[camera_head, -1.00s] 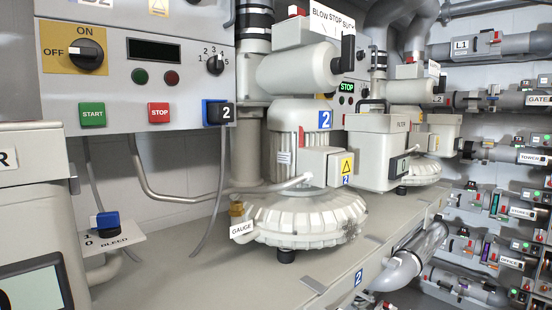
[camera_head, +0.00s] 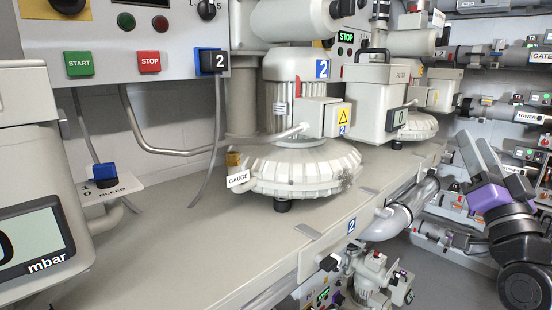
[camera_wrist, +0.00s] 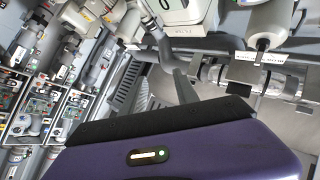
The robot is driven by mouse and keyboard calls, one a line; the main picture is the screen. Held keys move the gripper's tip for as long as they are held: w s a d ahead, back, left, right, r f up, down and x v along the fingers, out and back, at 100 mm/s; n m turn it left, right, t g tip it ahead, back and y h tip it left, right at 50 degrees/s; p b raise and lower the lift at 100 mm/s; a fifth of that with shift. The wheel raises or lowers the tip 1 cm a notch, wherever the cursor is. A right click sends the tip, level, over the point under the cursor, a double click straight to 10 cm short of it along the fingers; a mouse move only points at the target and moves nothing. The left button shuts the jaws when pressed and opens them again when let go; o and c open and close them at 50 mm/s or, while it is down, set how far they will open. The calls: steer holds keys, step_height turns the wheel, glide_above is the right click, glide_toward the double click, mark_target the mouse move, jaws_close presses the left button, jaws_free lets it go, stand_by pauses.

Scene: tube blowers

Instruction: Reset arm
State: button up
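My gripper (camera_head: 480,160) shows at the right of the head view, beyond the bench edge and in front of the pipe racks. Its grey end points up and left from a purple wrist part with a black joint below. It touches nothing that I can see. In the wrist view, the purple body (camera_wrist: 180,155) with a black edge fills the bottom. I cannot make out the gap between the fingers, nor anything held.
The bench (camera_head: 180,260) carries blower 2 (camera_head: 300,170), with a gauge label, and a filter box (camera_head: 375,105). The control panel (camera_head: 120,30) hangs above. A bleed switch (camera_head: 104,175) and mbar display (camera_head: 35,240) are at left. Pipe racks (camera_head: 510,90) line the right.

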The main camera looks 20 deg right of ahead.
steer(key=s+a+f+n+g+y, duration=0.15)
steer(key=s+a+f, duration=0.25)
steer(key=a+f, duration=0.6)
steer(key=s+a+f+n+y, duration=0.2)
steer(key=s+a+f, duration=0.2)
steer(key=a+f, duration=0.65)
steer(key=s+a+f+n+g+y, duration=0.2)
steer(key=s+a+f+n+y, duration=0.1)
steer(key=s+a+f, duration=0.3)
steer(key=s+a+f+n+g+y, duration=0.3)
steer(key=s+a+f, duration=0.4)
steer(key=s+f, duration=0.3)
steer(key=s+n+y, duration=0.1)
steer(key=s+y, duration=0.1)
steer(key=s, duration=0.1)
steer(key=shift+s+f, duration=0.4)
steer(key=shift+a+y, duration=0.1)
steer(key=shift+y, duration=0.15)
